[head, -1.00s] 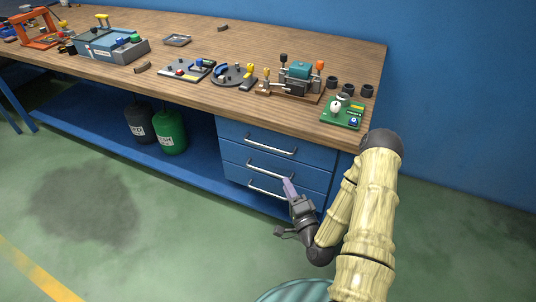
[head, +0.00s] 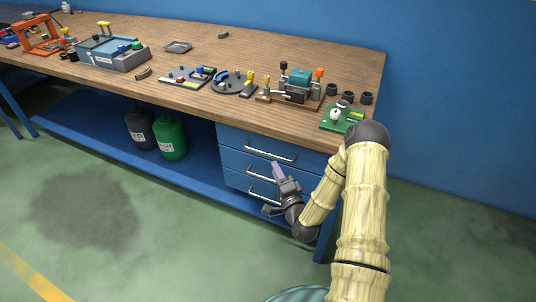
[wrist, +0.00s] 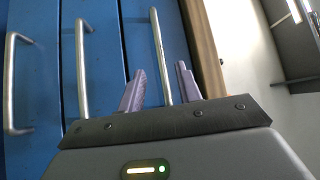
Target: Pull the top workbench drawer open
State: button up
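The top workbench drawer (head: 238,138) is a blue front under the wooden bench top, flush with the cabinet. Its silver bar handle (head: 270,153) runs across it; in the wrist view this handle (wrist: 161,55) is the one nearest the wood edge. My gripper (head: 277,168) is just below that handle in the head view. In the wrist view its two purple fingers (wrist: 160,68) are apart, one on each side of the top handle's line. The fingers do not appear closed on the bar; I cannot tell how deep the bar sits between them.
The middle handle (wrist: 83,65) and the bottom handle (wrist: 12,85) lie to the left in the wrist view. The wooden bench top (head: 200,100) carries several tools and fixtures. A green canister (head: 172,140) stands on the lower shelf. The green floor (head: 150,235) in front is clear.

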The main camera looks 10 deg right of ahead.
aim_at(268, 153)
jog(key=x, duration=0.8)
jog(key=shift+w+a, duration=0.1)
jog(key=shift+w, duration=0.05)
grip_shut()
